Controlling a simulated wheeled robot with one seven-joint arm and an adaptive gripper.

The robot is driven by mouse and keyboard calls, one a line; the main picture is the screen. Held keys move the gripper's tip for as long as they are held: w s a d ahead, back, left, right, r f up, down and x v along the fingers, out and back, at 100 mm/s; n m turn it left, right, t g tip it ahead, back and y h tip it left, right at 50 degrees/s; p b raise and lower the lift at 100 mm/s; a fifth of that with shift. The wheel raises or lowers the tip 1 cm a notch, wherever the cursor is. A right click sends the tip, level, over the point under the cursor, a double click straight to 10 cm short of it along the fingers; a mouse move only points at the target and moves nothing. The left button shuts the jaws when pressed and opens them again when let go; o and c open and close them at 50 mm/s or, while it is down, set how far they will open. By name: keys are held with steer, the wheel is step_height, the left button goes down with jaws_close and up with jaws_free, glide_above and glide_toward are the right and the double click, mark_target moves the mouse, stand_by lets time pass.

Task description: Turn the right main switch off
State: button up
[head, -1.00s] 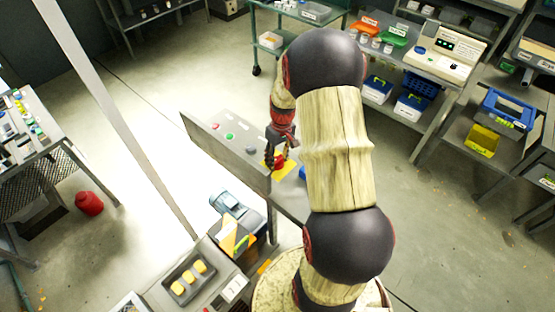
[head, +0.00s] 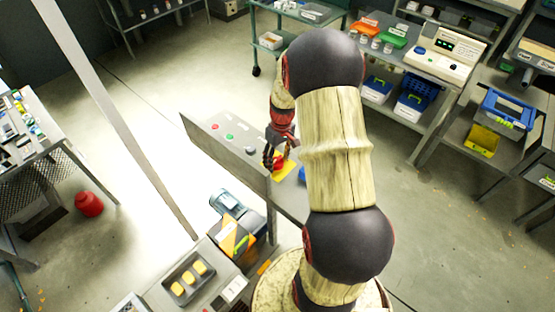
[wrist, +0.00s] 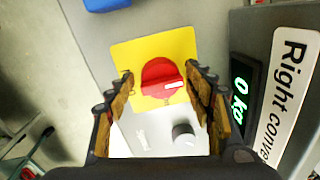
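The right main switch is a red rotary knob (wrist: 161,80) on a yellow plate (wrist: 183,44), set on a grey panel. In the head view the knob (head: 279,164) and yellow plate (head: 287,170) are partly covered by my gripper (head: 273,162). In the wrist view my gripper (wrist: 160,88) is open, with one finger on each side of the red knob. Gaps show between both fingers and the knob. A white mark lies on the knob's handle, which runs roughly sideways in the picture.
A grey knob (wrist: 184,134) sits near the red one. A display reading 0 kg (wrist: 240,98) and a label beginning "Right conve" (wrist: 288,88) are at the right. A blue item (wrist: 108,3) is at the top. The panel (head: 226,155) has several buttons.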

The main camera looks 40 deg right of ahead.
mark_target(280, 159)
steer(key=shift+o, duration=0.3)
step_height(280, 159, up, 12)
steer(key=shift+d, duration=0.45)
stand_by(0.6)
steer(key=s+a+r+t+b, duration=0.2)
steer(key=s+a+r+b, duration=0.2)
steer(key=a, duration=1)
steer(key=s+a+r+n+t+h+b, duration=0.1)
steer(key=s+a+r+t+b, duration=0.2)
steer(key=s+a+r, duration=0.3)
steer(key=shift+s+a+r+b, duration=0.4)
steer(key=shift+s+a, duration=1.65)
steer(key=shift+a, duration=2.05)
